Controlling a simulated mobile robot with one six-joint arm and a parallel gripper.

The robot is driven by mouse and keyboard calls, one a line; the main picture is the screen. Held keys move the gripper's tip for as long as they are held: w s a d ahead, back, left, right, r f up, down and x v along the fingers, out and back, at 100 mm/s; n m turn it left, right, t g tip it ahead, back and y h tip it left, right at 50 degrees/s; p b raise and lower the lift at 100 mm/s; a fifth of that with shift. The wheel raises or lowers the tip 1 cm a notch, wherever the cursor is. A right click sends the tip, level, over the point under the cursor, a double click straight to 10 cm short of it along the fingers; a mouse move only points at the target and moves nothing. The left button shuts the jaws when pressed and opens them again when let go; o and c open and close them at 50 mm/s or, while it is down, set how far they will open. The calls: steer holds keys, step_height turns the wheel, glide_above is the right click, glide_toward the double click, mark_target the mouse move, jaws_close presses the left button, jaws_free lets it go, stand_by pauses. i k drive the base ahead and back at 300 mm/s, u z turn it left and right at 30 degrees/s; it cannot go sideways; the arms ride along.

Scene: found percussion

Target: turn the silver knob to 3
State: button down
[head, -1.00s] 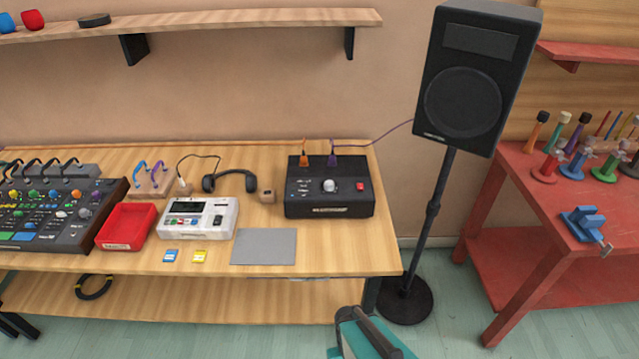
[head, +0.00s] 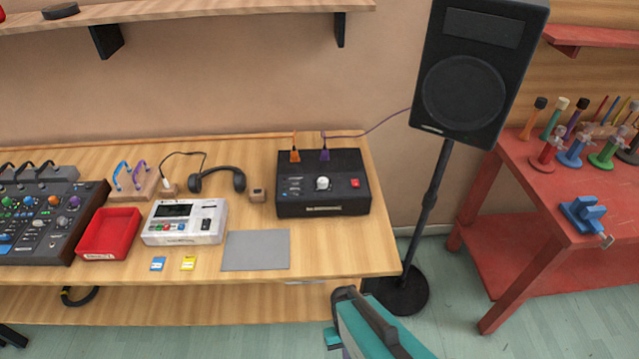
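The silver knob (head: 322,184) is a pale round knob on top of a black box (head: 322,210) near the right end of the wooden table. Its pointer and any numbers around it are too small to read. A red button sits to its right on the box, and an orange and a purple plug stand at the box's back edge. A teal and dark grey part of my arm shows at the bottom centre, in front of the table and well short of the box. I cannot make out my gripper's fingertips.
On the wooden table (head: 345,262) a grey mat (head: 256,250) lies front-left of the box. A white device (head: 185,222), red tray (head: 108,234), headphones (head: 218,178) and mixer (head: 38,222) stand further left. A speaker on a stand (head: 465,85) rises right of the table, before a red bench (head: 520,185).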

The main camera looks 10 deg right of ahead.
mark_target(322, 182)
steer(key=u, duration=1)
steer(key=k, duration=1.15)
steer(key=z, duration=0.7)
